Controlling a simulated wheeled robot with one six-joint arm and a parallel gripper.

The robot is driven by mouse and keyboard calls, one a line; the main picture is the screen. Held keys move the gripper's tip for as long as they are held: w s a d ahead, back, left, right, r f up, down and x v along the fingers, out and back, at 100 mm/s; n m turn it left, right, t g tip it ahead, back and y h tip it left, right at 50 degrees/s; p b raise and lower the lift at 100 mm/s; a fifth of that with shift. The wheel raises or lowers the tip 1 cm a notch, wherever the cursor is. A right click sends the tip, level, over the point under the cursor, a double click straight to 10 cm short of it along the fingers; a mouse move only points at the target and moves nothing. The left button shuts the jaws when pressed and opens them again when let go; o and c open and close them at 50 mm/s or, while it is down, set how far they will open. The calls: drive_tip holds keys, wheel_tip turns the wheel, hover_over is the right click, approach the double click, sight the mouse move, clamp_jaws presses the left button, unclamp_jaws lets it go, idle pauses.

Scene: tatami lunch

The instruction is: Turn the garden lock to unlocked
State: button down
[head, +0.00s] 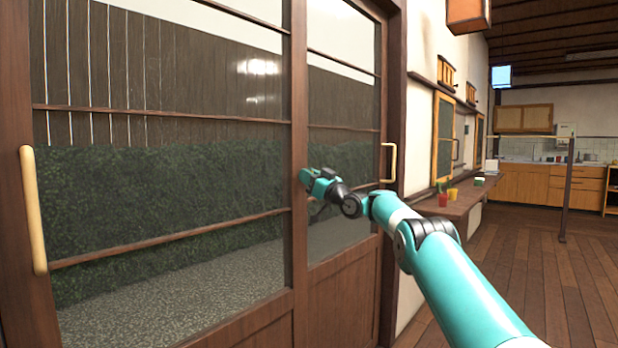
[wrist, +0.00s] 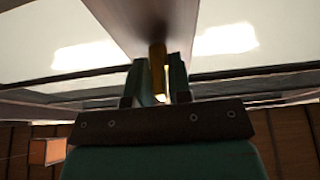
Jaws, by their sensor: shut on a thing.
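The garden door is a pair of wood-framed glass sliding panels (head: 297,240), seen at the left and middle of the head view. My gripper (head: 303,176) reaches to the upright where the two panels meet. In the wrist view my gripper (wrist: 160,85) has its two green fingers close around a small brass-coloured piece, the garden lock (wrist: 157,62), which stands out from the dark wooden upright (wrist: 150,20). The fingers hide part of the lock, and I cannot tell which way it is turned. In the head view the lock is hidden behind my gripper.
Pale wooden pull handles stand at the left (head: 34,210) and right (head: 388,163) of the door. A wall shelf (head: 455,205) with small red and yellow cups runs right of the door. The wooden floor (head: 550,270) at the right is clear.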

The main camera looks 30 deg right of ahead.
drive_tip(key=c, duration=1.1)
unclamp_jaws()
drive_tip(key=shift+s+d+f+b, duration=0.25)
drive_tip(key=shift+s+f+b, duration=0.1)
drive_tip(key=shift+s+b, duration=0.1)
drive_tip(key=b+v, duration=0.4)
drive_tip(key=v, duration=1.2)
